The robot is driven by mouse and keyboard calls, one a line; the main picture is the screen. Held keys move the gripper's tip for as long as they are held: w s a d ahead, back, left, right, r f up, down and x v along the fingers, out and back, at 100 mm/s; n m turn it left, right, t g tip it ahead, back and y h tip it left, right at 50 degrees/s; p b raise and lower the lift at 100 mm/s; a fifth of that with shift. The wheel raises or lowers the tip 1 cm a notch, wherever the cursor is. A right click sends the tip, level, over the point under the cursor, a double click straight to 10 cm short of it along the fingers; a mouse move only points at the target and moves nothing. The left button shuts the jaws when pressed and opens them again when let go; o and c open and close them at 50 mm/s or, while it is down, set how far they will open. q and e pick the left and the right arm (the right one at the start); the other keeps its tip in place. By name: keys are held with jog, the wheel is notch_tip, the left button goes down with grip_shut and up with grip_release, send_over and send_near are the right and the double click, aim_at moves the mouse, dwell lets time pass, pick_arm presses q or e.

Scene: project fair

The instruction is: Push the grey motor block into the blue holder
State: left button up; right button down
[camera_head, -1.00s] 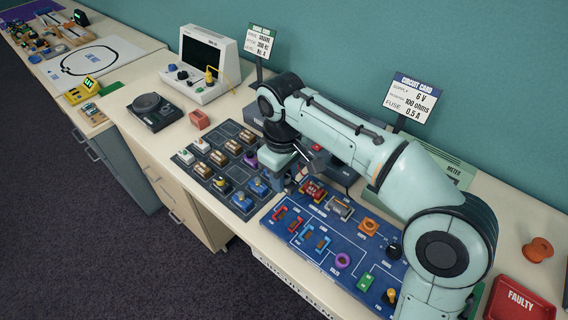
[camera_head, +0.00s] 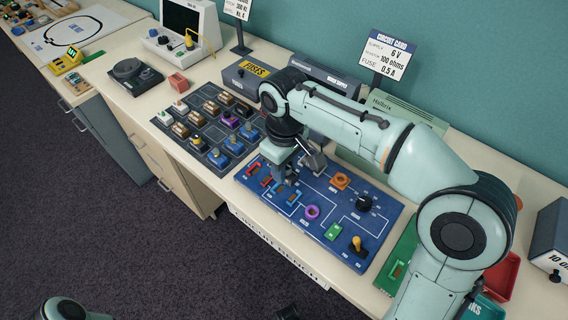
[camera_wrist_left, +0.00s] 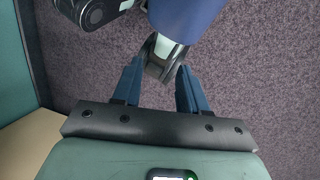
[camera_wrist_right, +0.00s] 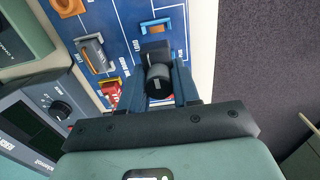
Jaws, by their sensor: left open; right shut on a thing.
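My right gripper (camera_head: 286,178) is low over the left part of the blue circuit board (camera_head: 325,237). In the right wrist view its fingers (camera_wrist_right: 160,72) are closed on the dark grey motor block (camera_wrist_right: 157,78), which has a black round end. A blue bracket-shaped holder (camera_wrist_right: 155,26) lies on the board just beyond the block; it shows in the head view (camera_head: 293,197) below the gripper. The block's underside is hidden, so I cannot tell whether it touches the board. My left gripper (camera_wrist_left: 158,68) is open and empty over the carpet.
A dark parts tray (camera_head: 207,106) with several blocks lies left of the board. A purple ring (camera_head: 312,212), a green part (camera_head: 333,231) and a black knob (camera_head: 364,203) stand on the board. A fuses box (camera_head: 246,75) stands behind. A red tray (camera_head: 503,277) is at right.

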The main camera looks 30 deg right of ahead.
jog(key=shift+f+b, duration=0.4)
jog(key=shift+f, duration=0.3)
jog(key=shift+f+b, duration=0.85)
jog(key=shift+b, duration=0.1)
jog(key=shift+f, duration=0.35)
jog(key=shift+s+f+b, duration=0.1)
jog(key=shift+f+b, duration=0.5)
jog(key=shift+f, duration=0.35)
pick_arm(q)
jog(key=f, duration=0.3)
jog(key=shift+w+f+t, duration=0.25)
jog(key=shift+f+t, duration=0.05)
jog(key=shift+w+r+p, duration=0.15)
jog(key=shift+r+p, duration=0.6)
jog(key=shift+f+b, duration=0.25)
jog(key=shift+b, duration=0.05)
pick_arm(e)
jog(key=shift+f, duration=0.45)
jog(key=shift+c, duration=1.3)
grip_release()
